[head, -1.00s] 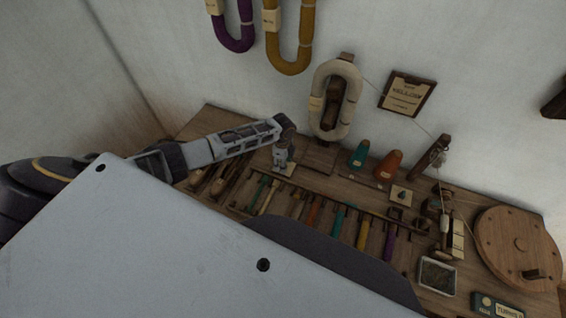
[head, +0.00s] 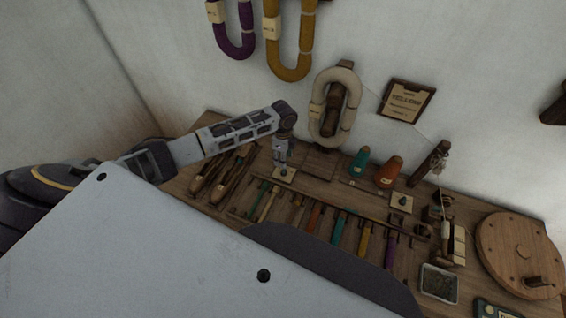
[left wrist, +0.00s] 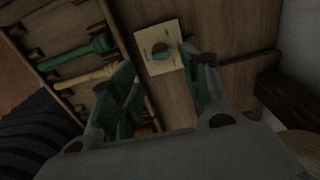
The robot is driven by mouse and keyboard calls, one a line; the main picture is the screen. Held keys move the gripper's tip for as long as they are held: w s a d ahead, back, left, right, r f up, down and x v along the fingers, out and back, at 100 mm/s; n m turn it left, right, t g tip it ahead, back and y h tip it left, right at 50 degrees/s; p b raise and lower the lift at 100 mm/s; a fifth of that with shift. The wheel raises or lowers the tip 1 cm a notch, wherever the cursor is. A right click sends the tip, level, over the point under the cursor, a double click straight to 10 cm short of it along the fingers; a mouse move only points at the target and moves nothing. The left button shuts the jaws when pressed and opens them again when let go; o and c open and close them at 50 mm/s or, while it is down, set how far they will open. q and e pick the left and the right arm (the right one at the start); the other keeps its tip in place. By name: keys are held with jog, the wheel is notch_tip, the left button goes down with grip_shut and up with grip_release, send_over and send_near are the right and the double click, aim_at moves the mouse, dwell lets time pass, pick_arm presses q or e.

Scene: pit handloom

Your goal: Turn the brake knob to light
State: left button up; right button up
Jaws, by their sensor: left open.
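A small knob (left wrist: 160,51) on a cream plate (left wrist: 154,66) shows in the left wrist view, between and beyond the fingertips. In the head view that cream plate (head: 285,176) lies on the wooden bench, with my left gripper (head: 281,158) just above it, hiding part of it. My left gripper also shows in the left wrist view (left wrist: 161,66), its fingers apart with nothing between them. I cannot tell whether a fingertip touches the knob. A second cream plate with a dark knob (head: 402,200) lies further right. The plate markings are too small to read. My right gripper is out of view.
A rack of several coloured-handled tools (head: 340,226) lies in front of the plate. Green and orange cones (head: 388,172) stand to the right, with a wooden wheel (head: 522,250) beyond. A cream yarn hank (head: 347,100) hangs on the wall behind.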

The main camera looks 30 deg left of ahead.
pick_arm(q)
jog(key=shift+r, duration=1.8)
jog(key=shift+s+f, duration=0.1)
jog(key=shift+s, duration=0.05)
